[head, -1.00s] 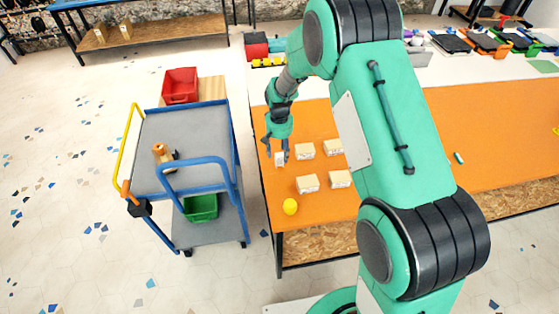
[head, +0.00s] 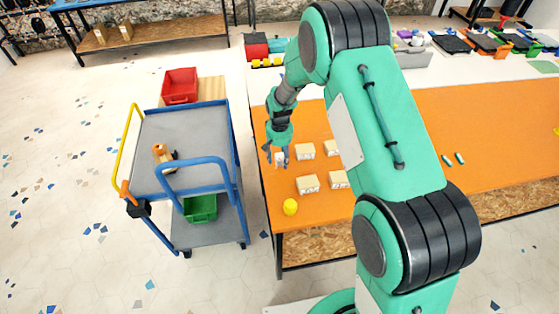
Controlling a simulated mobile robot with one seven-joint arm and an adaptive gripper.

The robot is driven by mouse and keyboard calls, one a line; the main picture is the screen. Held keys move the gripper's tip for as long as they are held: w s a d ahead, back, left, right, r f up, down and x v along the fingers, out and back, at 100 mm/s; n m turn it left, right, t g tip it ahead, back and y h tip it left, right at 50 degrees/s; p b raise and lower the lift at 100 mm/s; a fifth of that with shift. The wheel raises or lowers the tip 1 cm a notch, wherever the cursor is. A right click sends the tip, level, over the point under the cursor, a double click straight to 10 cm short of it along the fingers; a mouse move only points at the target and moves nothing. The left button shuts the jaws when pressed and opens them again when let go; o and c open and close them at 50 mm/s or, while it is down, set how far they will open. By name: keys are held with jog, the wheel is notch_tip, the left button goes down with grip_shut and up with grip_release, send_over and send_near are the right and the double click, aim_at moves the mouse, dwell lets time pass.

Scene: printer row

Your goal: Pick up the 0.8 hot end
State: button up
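Several small pale boxes lie on the orange table top (head: 375,125). One white box (head: 280,160) is at the left, and others are a back box (head: 305,151), a front box (head: 308,184), and two partly hidden behind my arm, one farther back (head: 332,147) and one nearer (head: 339,180). Any labels are too small to read, so I cannot tell which is the 0.8 hot end. My gripper (head: 278,154) points down over the left white box, its fingers spread to either side. I cannot tell whether they touch it.
A yellow ball-like object (head: 290,207) sits near the table's front edge.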

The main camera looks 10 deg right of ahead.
aim_at(279, 155)
jog(key=c, duration=1)
jog(key=shift+r+p, duration=0.75)
jog(key=shift+r, duration=4.3)
